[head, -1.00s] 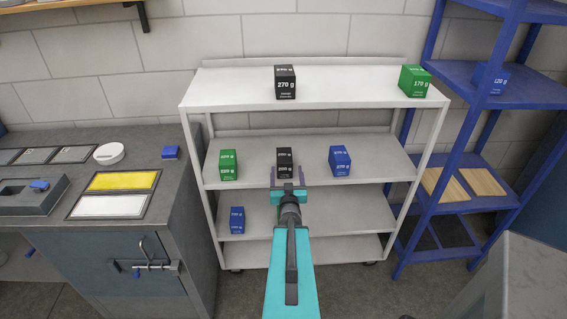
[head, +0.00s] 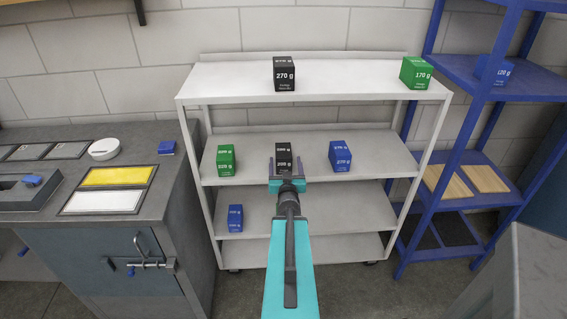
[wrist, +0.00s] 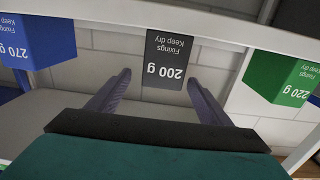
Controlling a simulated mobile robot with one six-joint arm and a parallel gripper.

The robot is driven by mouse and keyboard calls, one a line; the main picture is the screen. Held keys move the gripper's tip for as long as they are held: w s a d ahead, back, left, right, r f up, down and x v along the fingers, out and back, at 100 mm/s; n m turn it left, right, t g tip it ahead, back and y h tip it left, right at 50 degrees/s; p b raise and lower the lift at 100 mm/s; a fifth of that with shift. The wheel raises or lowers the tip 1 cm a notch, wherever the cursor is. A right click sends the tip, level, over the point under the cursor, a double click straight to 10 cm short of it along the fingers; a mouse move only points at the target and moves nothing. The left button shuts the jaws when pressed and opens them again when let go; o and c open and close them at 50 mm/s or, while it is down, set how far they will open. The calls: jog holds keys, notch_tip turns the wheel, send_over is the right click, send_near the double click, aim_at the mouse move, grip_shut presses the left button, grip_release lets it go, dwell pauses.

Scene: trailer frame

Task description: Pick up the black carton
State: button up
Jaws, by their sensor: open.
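A black carton marked 200 g (head: 283,155) stands on the middle shelf of the white rack. In the wrist view the same carton (wrist: 165,60) shows upside down, beyond and between the fingertips. My gripper (head: 286,168) is open in front of it, with one finger to each side in the picture. The gripper (wrist: 158,82) holds nothing, and a gap seems to remain between the fingertips and the carton. A second black carton, marked 270 g (head: 284,74), stands on the top shelf.
Green (head: 226,160) and blue (head: 340,156) cartons stand on either side on the middle shelf, well apart. The white top shelf (head: 345,80) overhangs above. A small blue carton (head: 235,218) is on the shelf below. A blue rack (head: 440,150) stands at right.

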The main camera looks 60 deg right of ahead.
aim_at(283, 144)
jog(key=shift+b+x, duration=0.9)
jog(key=shift+b, duration=1.55)
jog(key=d+b, duration=0.1)
jog(key=b, duration=0.3)
jog(key=shift+w+f+b, duration=0.1)
jog(key=shift+w+b, duration=0.25)
jog(key=shift+w, duration=0.05)
jog(key=shift+w+d, duration=0.25)
jog(key=shift+d, duration=0.15)
jog(key=shift+p+x, duration=0.35)
jog(key=shift+x, duration=0.6)
jog(key=shift+r+p+x, duration=0.2)
jog(key=shift+p+x, duration=0.3)
jog(key=shift+x, duration=2.1)
jog(key=shift+w+a, duration=0.1)
jog(key=shift+c, duration=0.2)
jog(key=c, duration=1.2)
jog(key=shift+c, duration=0.2)
